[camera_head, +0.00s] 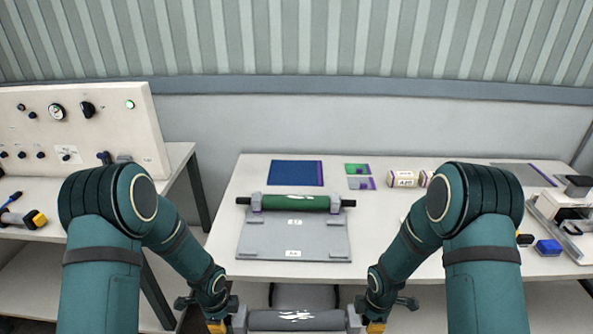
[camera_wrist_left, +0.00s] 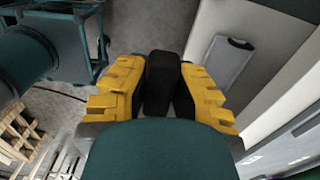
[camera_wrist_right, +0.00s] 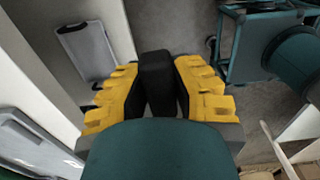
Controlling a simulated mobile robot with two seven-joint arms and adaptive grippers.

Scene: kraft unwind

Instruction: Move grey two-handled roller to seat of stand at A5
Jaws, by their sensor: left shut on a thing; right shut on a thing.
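The grey roller (camera_head: 295,320) is at the bottom edge of the head view, level, in front of the bench, with white marks on top. My left gripper (camera_head: 217,326) and right gripper (camera_head: 376,327) are at its two ends. Each is shut on a black handle, seen between yellow fingers in the left wrist view (camera_wrist_left: 162,82) and right wrist view (camera_wrist_right: 158,82). A grey stand (camera_head: 270,238) on the bench ahead carries a green roller (camera_head: 296,203) with black ends across its back part. The stand's labels are too small to read surely.
The white bench (camera_head: 225,225) holds a blue pad (camera_head: 296,173), small green and grey cards, a beige roll (camera_head: 404,178) and a blue block (camera_head: 549,247). A machine (camera_head: 570,225) stands at right. A control panel (camera_head: 85,130) stands on the left table. The bench front edge lies beyond the held roller.

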